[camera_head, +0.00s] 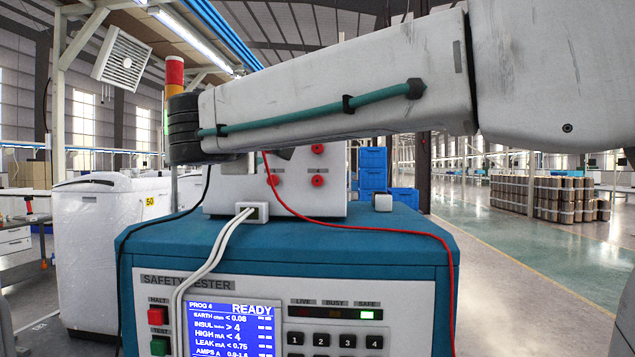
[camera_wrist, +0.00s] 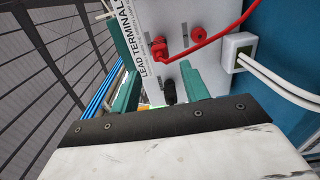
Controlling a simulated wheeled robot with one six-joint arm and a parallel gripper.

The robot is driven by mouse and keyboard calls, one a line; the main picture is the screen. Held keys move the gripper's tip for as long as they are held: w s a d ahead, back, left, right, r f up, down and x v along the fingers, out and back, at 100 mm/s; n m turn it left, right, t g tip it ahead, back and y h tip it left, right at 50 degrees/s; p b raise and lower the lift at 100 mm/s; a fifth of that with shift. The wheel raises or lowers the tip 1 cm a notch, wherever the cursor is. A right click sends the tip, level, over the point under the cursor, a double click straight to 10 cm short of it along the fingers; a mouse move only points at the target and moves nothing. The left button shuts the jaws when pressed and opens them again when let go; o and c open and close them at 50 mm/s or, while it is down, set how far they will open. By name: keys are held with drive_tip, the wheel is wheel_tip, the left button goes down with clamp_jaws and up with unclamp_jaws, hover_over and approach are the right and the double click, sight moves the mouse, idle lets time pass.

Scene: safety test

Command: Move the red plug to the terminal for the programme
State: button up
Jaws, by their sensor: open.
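The red plug (camera_wrist: 158,48) with its red lead is seated in the white lead terminal panel (camera_wrist: 148,19) in the wrist view. A bare red terminal (camera_wrist: 198,34) is beside it, and a black plug or terminal (camera_wrist: 168,92) is nearer the camera. My gripper (camera_wrist: 152,60) is open, its teal fingers on either side of the red plug area; contact cannot be told. In the head view, my arm hides the plug and fingers. Red terminals show at upper right (camera_head: 318,148), lower right (camera_head: 318,180) and lower left (camera_head: 272,180).
The red lead (camera_head: 385,229) droops across the blue tester top (camera_head: 400,245). White cables run from a white socket (camera_head: 252,212); a black lead (camera_head: 207,190) hangs at left. A small white block (camera_head: 382,202) stands at right. The SAFE lamp (camera_head: 368,314) is lit.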

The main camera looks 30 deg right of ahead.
drive_tip(key=shift+w, duration=0.1)
drive_tip(key=shift+x, duration=4.45)
clamp_jaws()
drive_tip(key=v, duration=0.6)
